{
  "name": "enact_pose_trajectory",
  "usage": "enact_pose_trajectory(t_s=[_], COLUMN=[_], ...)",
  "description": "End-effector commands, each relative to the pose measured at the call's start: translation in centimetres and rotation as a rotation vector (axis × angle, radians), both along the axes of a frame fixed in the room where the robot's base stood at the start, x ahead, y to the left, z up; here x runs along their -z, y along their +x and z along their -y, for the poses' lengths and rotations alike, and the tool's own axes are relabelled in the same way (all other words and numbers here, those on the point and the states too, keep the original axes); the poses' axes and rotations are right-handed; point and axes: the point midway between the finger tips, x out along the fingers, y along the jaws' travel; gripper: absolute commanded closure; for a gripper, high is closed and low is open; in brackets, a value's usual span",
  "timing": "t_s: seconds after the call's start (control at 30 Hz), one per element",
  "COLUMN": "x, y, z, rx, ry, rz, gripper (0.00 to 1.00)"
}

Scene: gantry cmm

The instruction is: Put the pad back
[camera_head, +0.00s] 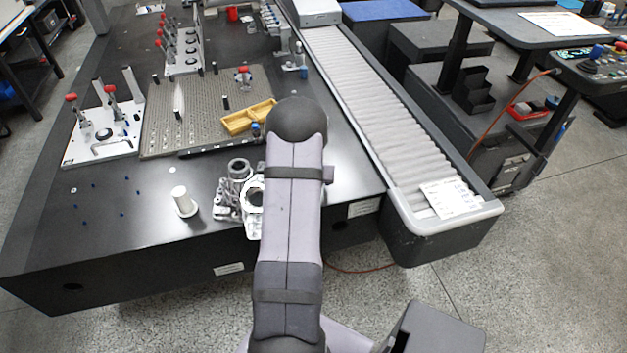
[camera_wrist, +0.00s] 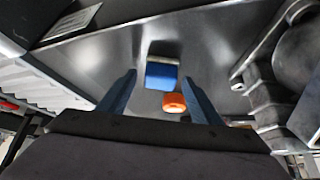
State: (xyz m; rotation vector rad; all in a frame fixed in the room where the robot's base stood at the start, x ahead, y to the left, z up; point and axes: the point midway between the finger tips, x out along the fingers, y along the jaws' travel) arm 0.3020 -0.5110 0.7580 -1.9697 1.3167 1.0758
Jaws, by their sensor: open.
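My gripper (camera_wrist: 159,77) is open in the wrist view, one blue-grey finger at each side. A small block (camera_wrist: 162,76) with a blue face and a pale top edge lies on the dark table top, between the fingers in the picture and apart from both. I cannot tell for certain that it is the pad. A small orange round piece (camera_wrist: 174,103) is just below it in the picture, near the right finger. In the head view my arm hides the gripper, the block and the orange piece.
Metal castings (camera_head: 240,190) stand left of my arm, close to the right finger in the wrist view (camera_wrist: 298,65). A roller conveyor (camera_head: 385,110) runs along the right. A white cylinder (camera_head: 183,201), yellow tray (camera_head: 248,117) and perforated plate (camera_head: 205,100) stand left. Front-left table is mostly clear.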

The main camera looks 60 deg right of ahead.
Motion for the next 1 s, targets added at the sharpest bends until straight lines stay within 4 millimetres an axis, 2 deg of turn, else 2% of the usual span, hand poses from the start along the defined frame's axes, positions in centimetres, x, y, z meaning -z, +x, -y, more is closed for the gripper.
enact_pose_trajectory(t_s=[0.4,0.6,0.77,1.0], x=[-6.4,-8.5,-9.3,-9.4], y=[-1.4,-2.0,-2.2,-2.3], z=[-3.5,-4.9,-5.5,-5.6], rx=[0.0,0.0,0.0,0.0], ry=[-0.003,-0.002,-0.001,0.0], rz=[0.001,0.001,0.0,0.0], gripper=[0.41,0.41,0.41,0.41])
